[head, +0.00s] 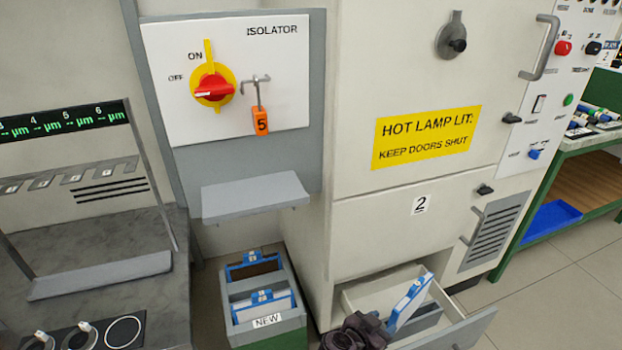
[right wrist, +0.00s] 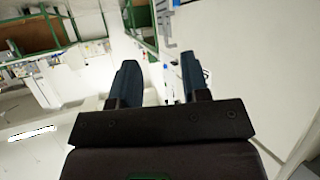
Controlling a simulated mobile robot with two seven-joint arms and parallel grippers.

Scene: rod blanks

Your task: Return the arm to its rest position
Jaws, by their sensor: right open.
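My right gripper (head: 360,332) is a dark shape at the bottom of the head view, in front of the open drawer (head: 475,328) of the cabinet marked 2. In the right wrist view its two dark fingers (right wrist: 160,82) stand apart with nothing gripped between them. A blue-and-white framed part (head: 411,298) stands tilted in the drawer, just right of the gripper in the picture; I cannot tell whether they touch. My left gripper is in neither view.
A box marked NEW (head: 266,321) with blue-framed parts stands left of the cabinet (head: 400,215). A grey shelf (head: 255,195) juts out below the isolator panel (head: 285,70). A grey bench (head: 110,230) is at left. Tiled floor (head: 560,300) is clear at right.

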